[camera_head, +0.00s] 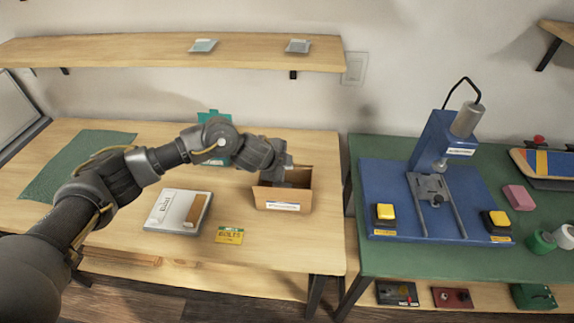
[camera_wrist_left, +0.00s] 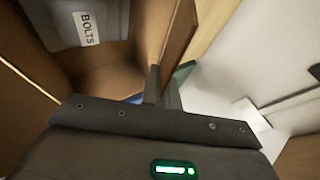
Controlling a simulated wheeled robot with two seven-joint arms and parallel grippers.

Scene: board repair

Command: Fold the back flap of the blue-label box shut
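The open cardboard box (camera_head: 297,203) stands on the wooden table in the head view, with a pale label on its front wall. My left gripper (camera_head: 286,168) is at the box's back side, over its opening, and partly hides the back flap. In the left wrist view, a brown flap (camera_wrist_left: 179,38) stands up beside the fingers. The fingers of my left gripper (camera_wrist_left: 162,84) look closed together close to this flap; I cannot tell whether they touch it. A grey pack marked BOLTS (camera_wrist_left: 88,25) lies inside the box. My right gripper is not in view.
A white-and-tan case (camera_head: 165,211) and a yellow-green BOLTS card (camera_head: 229,235) lie left of the box. A teal item (camera_head: 214,116) stands behind my arm. A green bench with a blue press station (camera_head: 390,185) is to the right. A shelf (camera_head: 130,52) hangs above.

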